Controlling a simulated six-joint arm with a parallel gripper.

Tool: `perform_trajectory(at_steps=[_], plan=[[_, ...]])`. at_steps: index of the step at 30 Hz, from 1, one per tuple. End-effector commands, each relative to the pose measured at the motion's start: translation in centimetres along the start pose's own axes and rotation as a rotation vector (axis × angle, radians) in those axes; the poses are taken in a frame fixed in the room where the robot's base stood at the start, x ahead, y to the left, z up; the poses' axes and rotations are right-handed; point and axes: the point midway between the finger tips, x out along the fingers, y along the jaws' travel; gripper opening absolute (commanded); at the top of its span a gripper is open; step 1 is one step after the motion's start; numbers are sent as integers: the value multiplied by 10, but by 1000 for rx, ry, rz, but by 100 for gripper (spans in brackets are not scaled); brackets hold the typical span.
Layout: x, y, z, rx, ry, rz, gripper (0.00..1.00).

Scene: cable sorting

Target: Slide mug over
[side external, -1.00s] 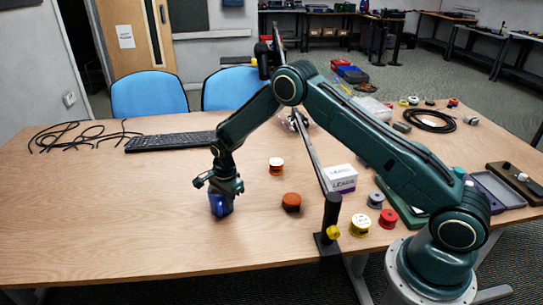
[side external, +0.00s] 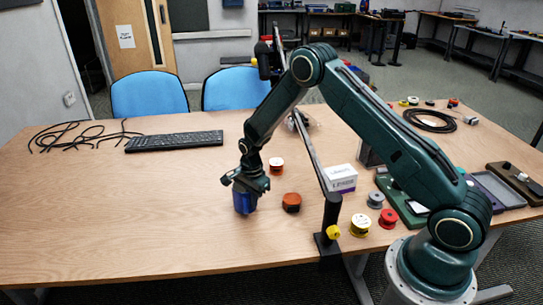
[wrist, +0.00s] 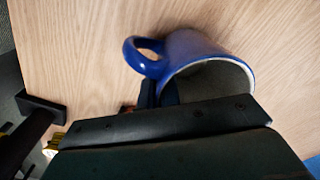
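The blue mug (side external: 245,203) is at the middle of the wooden table, directly under my gripper (side external: 246,187). In the wrist view the mug (wrist: 196,50) shows its rim, dark inside and a handle pointing left. Dark gripper parts cover the near side of its opening, and one dark piece sits close to the handle. The fingertips are mostly hidden, so I cannot tell whether they are closed on the mug wall.
A black post (side external: 331,222) stands further right. A keyboard (side external: 175,141) and black cables (side external: 75,136) lie at the back left. The left table front is clear.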

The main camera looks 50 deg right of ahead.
Motion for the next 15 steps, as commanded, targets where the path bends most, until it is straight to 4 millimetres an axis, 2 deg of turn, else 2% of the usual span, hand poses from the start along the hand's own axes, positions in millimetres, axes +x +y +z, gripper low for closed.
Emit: perform_trajectory(at_steps=[13,15], plan=[[0,3,-3,1,0,0,0],[0,3,-3,1,0,0,16]])
